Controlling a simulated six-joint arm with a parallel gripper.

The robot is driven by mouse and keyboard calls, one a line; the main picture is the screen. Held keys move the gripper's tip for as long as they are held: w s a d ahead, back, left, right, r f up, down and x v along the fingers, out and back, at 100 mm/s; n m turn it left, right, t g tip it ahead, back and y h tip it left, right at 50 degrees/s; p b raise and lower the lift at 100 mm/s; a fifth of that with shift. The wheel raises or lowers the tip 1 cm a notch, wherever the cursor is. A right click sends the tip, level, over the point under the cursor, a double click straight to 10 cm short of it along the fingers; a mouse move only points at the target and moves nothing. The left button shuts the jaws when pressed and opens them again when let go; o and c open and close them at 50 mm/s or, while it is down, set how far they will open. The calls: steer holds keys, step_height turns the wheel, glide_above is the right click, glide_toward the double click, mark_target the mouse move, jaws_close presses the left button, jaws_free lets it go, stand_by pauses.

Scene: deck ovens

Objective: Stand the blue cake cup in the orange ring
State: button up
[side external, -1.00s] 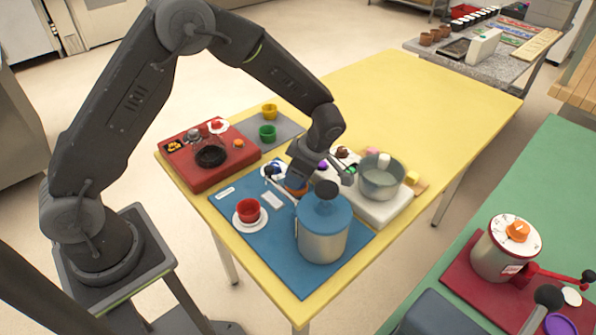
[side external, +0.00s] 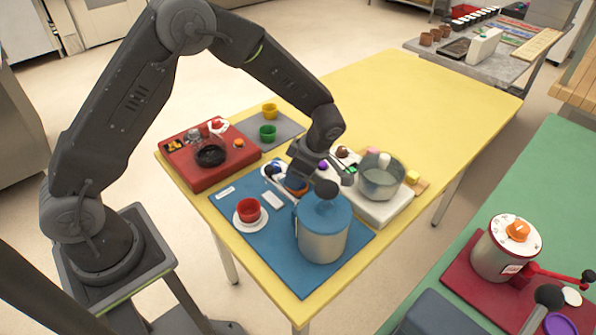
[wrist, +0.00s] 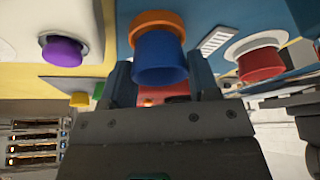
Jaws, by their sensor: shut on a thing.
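The blue cake cup (wrist: 160,57) is between my gripper's fingers (wrist: 160,82) in the wrist view, and the gripper is shut on it. The orange ring (wrist: 158,18) shows right behind the cup's base, on the blue mat. The cup appears upright and lined up with the ring; I cannot tell whether its base is inside the ring or just above it. In the side view my gripper (side external: 306,180) is low over the back of the blue mat (side external: 262,258), behind the blue-lidded canister, and largely hides the cup and ring.
The blue-lidded canister (side external: 323,235) stands close in front of my gripper. A red cup (side external: 249,210) sits on a white saucer to the left. A red box (side external: 205,170) is at the back left.

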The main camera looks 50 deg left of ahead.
steer(key=shift+f, duration=0.4)
steer(key=o, duration=0.6)
steer(key=v, duration=1.1)
stand_by(0.4)
